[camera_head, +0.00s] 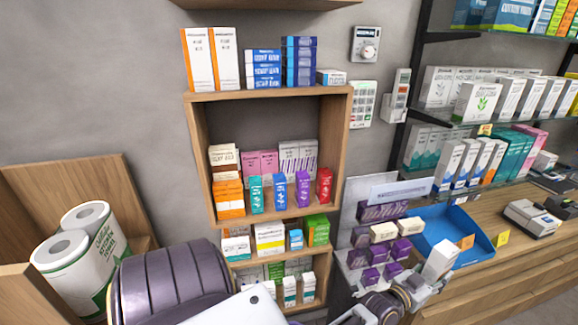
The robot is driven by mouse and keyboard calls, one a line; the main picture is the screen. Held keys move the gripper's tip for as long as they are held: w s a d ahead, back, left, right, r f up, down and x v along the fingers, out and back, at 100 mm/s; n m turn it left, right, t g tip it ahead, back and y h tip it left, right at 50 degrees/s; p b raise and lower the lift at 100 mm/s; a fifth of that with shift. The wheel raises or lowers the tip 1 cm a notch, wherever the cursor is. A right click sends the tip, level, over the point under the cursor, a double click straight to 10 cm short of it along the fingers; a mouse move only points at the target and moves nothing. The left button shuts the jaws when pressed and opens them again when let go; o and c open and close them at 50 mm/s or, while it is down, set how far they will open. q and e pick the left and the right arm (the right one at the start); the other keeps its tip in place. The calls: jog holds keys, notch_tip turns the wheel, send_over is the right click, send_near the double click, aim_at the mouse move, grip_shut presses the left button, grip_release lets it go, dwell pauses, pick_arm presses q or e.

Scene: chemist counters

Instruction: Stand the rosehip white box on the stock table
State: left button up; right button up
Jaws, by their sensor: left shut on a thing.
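A white box (440,261), tilted, is held at the lower right by my left gripper (422,285). Its label is too small to read, so I cannot confirm that it is the rosehip one. The gripper is shut on its lower part, and the fingers partly hide it. The box is in front of a blue tray (460,218) on the wooden counter (525,255). I cannot tell which surface is the stock table. My right gripper is not in view.
A rack of purple and white boxes (383,232) stands just left of the held box. A wooden shelf unit (202,165) holds several cartons. Yellow tags (503,239) and a card terminal (532,216) are on the counter. White rolls (68,250) stand at the left.

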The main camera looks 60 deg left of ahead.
pick_arm(q)
jog(key=s+a+f+y, duration=0.1)
jog(key=s+f, duration=0.1)
jog(key=s, duration=0.4)
jog(key=s+a+f+n, duration=0.1)
jog(key=s+a+f, duration=0.1)
jog(key=s, duration=0.4)
jog(key=shift+s+f+y, duration=0.3)
jog(key=shift+f+y, duration=0.1)
jog(key=shift+f, duration=0.2)
jog(key=shift+s+a+f, duration=0.1)
jog(key=shift+s, duration=0.25)
jog(key=shift+s+d, duration=0.15)
jog(key=shift+d, duration=0.65)
jog(key=shift+d+f, duration=0.1)
jog(key=shift+d, duration=0.05)
